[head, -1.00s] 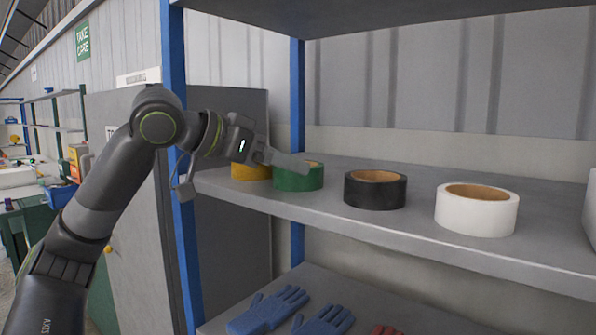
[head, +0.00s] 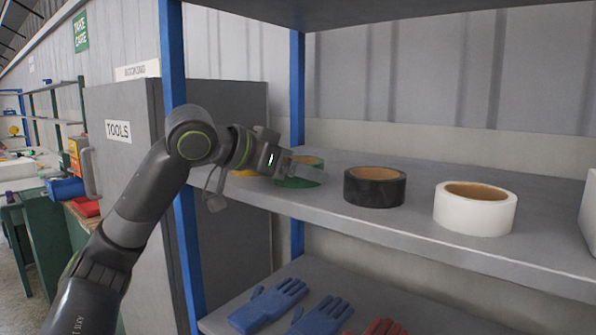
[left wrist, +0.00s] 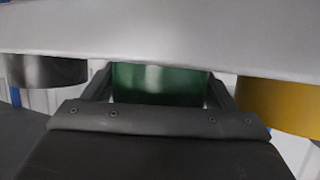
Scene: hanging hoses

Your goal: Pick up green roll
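The green roll (head: 297,183) lies flat on the shelf and is partly hidden behind my left gripper (head: 307,172). My left gripper reaches in from the left at the roll's height. In the left wrist view the green roll (left wrist: 160,86) shows between the two fingers of my left gripper (left wrist: 160,92), one on each side. The fingers look open around it; I cannot tell whether they touch it. My right gripper is in neither view.
A black roll (head: 375,190) and a white roll (head: 475,212) stand to the right on the shelf (head: 415,222). A yellow roll (head: 245,173) is to the left, mostly hidden by my arm. A blue post (head: 172,90) stands beside my arm. Gloves (head: 268,305) lie on the lower shelf.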

